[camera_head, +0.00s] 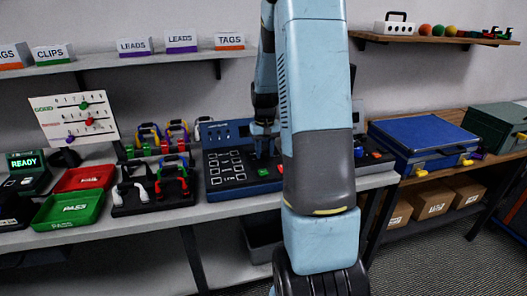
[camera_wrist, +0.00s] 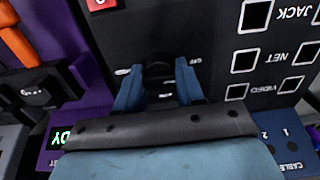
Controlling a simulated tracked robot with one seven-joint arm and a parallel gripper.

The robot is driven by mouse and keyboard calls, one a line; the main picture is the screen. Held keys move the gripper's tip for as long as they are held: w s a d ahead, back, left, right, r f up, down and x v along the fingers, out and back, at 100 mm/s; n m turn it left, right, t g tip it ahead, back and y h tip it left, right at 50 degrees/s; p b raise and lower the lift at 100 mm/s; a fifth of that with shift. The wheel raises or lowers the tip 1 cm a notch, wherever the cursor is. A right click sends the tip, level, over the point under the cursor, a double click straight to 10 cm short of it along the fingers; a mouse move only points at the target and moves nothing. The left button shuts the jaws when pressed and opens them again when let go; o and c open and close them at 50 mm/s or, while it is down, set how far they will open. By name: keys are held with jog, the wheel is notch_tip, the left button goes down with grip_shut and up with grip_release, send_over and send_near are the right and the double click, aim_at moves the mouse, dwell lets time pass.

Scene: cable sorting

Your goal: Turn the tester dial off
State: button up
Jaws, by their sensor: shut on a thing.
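In the head view my gripper (camera_head: 264,152) is at the tester, partly hidden by my arm.
Left of the tester are a black rack (camera_head: 152,200) with coiled cables, a green tray (camera_head: 69,209) and a red tray (camera_head: 84,178). A READY display (camera_head: 25,162) stands far left. A blue case (camera_head: 422,141) lies on the right bench. Label shelves hang above.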

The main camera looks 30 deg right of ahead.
jog(key=shift+w+r, duration=0.1)
jog(key=shift+w, duration=0.1)
jog(key=o, duration=1)
jog(key=shift+s, duration=0.1)
jog(key=shift+o, duration=0.2)
notch_tip(320, 180, up, 14)
jog(key=shift+f, duration=0.2)
jog(key=s+a+r+n+t, duration=0.1)
jog(key=s+a+r, duration=0.3)
jog(key=s+a, duration=0.5)
jog(key=s+a+r+n+t, duration=0.2)
jog(key=s+a+r+t, duration=0.2)
jog(key=s+a, duration=0.6)
jog(key=s+r, duration=0.1)
jog(key=s, duration=0.5)
jog(key=shift+s+t, duration=0.3)
jog(key=shift+s, duration=0.1)
